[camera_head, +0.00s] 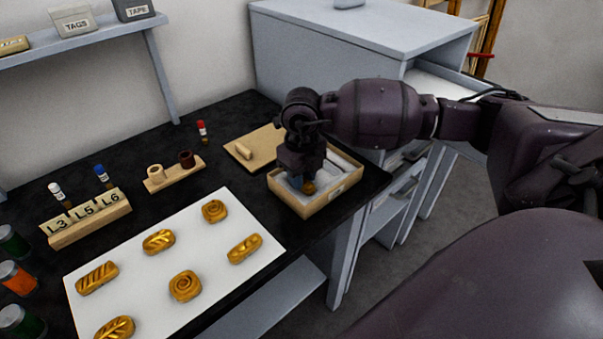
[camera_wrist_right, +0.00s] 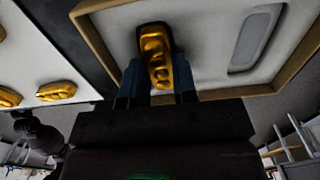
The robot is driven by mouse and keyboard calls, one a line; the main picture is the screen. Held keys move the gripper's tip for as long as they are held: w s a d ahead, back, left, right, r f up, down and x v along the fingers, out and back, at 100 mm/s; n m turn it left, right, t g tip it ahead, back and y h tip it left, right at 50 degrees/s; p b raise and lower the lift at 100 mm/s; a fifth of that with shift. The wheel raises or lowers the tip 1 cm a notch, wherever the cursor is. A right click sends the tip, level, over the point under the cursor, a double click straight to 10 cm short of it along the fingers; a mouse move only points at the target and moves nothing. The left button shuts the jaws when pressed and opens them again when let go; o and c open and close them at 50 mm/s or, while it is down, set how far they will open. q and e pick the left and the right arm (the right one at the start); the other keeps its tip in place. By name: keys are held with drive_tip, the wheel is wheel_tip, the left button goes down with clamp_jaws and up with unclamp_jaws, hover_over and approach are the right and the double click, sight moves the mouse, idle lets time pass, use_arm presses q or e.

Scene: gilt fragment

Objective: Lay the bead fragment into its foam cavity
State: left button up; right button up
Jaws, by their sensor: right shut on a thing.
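My right gripper (camera_head: 305,180) is over the wooden box (camera_head: 330,202) at the table's right side, pointing down. In the wrist view its two blue fingers (camera_wrist_right: 160,88) are shut on the gold bead fragment (camera_wrist_right: 155,55), which has a row of rounded bumps. The foam (camera_wrist_right: 205,35) is pale. A dark outline surrounds the fragment's far end; I cannot tell whether it sits inside a cavity or just above one. An empty long cavity (camera_wrist_right: 250,40) shows beside it. My left gripper is not in view.
A white mat (camera_head: 222,275) with several gold fragments lies left of the box. A tan board (camera_head: 262,138) with a small piece lies behind it. A wooden holder (camera_head: 175,175) and a labelled rack (camera_head: 92,222) stand further left. A grey cabinet (camera_head: 330,50) stands behind.

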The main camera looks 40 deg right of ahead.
drive_tip(key=o, duration=0.9)
drive_tip(key=shift+r, duration=0.3)
wheel_tip(320, 180, up, 12)
drive_tip(key=p, duration=0.1)
drive_tip(key=shift+f, duration=0.1)
idle(0.5)
